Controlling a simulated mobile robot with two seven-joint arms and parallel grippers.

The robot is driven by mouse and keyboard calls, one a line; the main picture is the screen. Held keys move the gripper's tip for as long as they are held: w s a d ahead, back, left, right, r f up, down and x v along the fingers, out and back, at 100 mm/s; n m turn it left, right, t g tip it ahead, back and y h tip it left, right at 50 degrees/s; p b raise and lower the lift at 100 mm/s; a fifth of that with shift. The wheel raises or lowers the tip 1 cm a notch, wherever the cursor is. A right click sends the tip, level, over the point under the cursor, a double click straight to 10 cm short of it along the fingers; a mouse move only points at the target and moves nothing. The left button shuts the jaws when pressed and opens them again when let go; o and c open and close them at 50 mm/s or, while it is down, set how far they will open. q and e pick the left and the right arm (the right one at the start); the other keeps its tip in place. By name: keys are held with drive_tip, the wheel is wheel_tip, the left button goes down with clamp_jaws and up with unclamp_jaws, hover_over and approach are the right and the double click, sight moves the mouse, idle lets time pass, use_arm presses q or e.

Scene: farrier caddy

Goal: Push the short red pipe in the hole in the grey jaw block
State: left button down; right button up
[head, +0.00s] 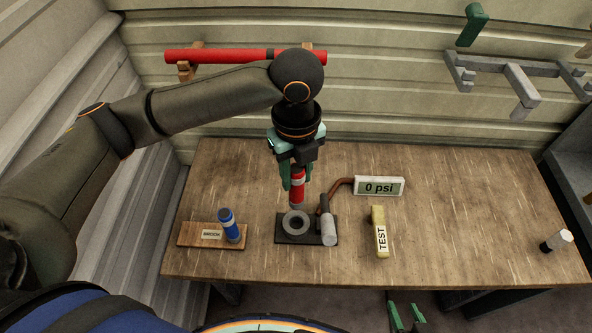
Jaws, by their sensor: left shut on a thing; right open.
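The short red pipe (297,190) has a pale band and a grey lower end and is held upright. My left gripper (294,178) is shut on its upper part, pointing down. The grey jaw block (286,230) is ring-shaped with a round hole in the top, and sits on a dark plate (290,240) on the table. The pipe's lower end appears just behind and above the hole; whether it touches the ring I cannot tell. My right gripper (406,318) is open and empty at the bottom edge of the picture, in front of the table.
A grey-handled lever (327,228) stands right of the ring. A gauge reading 0 psi (379,187) and a yellow TEST block (379,232) are further right. A long red pipe (225,56) hangs on the wall.

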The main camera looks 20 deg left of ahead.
sight(296, 190)
use_arm(q)
drive_tip(key=shift+r+p, duration=0.25)
drive_tip(key=shift+p, duration=0.4)
drive_tip(key=shift+f+b, duration=0.85)
drive_tip(key=shift+f, duration=1.8)
drive_tip(key=shift+f, duration=0.15)
drive_tip(key=shift+f, duration=1.5)
drive_tip(key=shift+f+b, duration=0.45)
drive_tip(key=shift+f, duration=1.15)
drive_tip(key=shift+c, duration=2.3)
unclamp_jaws()
